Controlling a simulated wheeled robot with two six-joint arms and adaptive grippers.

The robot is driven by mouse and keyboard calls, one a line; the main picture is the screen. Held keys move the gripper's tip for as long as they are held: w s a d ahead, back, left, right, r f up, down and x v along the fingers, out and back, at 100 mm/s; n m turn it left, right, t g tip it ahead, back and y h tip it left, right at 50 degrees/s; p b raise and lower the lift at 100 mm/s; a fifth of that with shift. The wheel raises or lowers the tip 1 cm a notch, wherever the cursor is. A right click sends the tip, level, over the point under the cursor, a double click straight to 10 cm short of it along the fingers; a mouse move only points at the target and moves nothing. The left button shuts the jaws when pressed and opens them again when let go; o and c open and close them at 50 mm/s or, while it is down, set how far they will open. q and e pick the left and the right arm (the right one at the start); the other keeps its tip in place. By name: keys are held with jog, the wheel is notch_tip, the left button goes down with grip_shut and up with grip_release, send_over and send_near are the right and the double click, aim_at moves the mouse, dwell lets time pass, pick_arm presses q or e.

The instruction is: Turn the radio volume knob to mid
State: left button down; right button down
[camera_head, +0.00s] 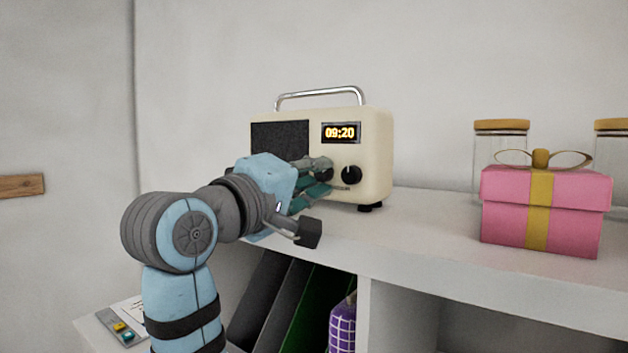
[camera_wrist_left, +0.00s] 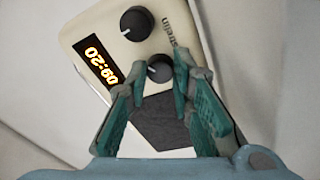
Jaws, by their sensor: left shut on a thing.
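The cream radio (camera_head: 375,150) stands on the white shelf top, with a lit 09:20 display (camera_head: 341,133) and a dark speaker panel (camera_head: 280,140). Its right black knob (camera_head: 351,175) is free in the head view and also shows in the left wrist view (camera_wrist_left: 137,22). My left gripper (camera_head: 322,178) is at the radio's front, its fingers shut on the left black knob (camera_wrist_left: 159,68). In the left wrist view the fingers (camera_wrist_left: 155,78) lie on both sides of that knob. The small lettering is not clear enough to tell which knob is volume. My right gripper is not in view.
A pink gift box (camera_head: 515,215) with a gold ribbon stands to the right on the shelf top (camera_head: 425,225), in front of glass jars (camera_head: 487,155) with wooden lids. Folders and a purple item (camera_head: 342,325) are in the compartments below. The shelf between radio and box is clear.

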pick_arm(q)
jog(key=m, duration=0.4)
jog(key=shift+f+h+b, duration=0.1)
jog(key=shift+h+b, duration=0.2)
jog(key=shift+b, duration=0.05)
jog(key=m, duration=0.4)
jog(key=shift+w+a+g+h+b, duration=0.1)
jog(key=shift+g+h+b, duration=0.2)
jog(key=shift+b, duration=0.1)
jog(key=m, duration=0.3)
jog(key=m+g+b, duration=0.1)
jog(key=m, duration=0.3)
jog(key=shift+a+h, duration=0.1)
jog(key=shift+h, duration=0.3)
jog(key=m, duration=0.6)
jog(key=shift+r+g, duration=0.2)
jog(key=shift+g, duration=0.2)
jog(key=m, duration=0.5)
jog(key=shift+w+r+g, duration=0.1)
jog(key=shift+g, duration=0.2)
jog(key=shift+m, duration=0.3)
jog(key=c, duration=1.4)
grip_release()
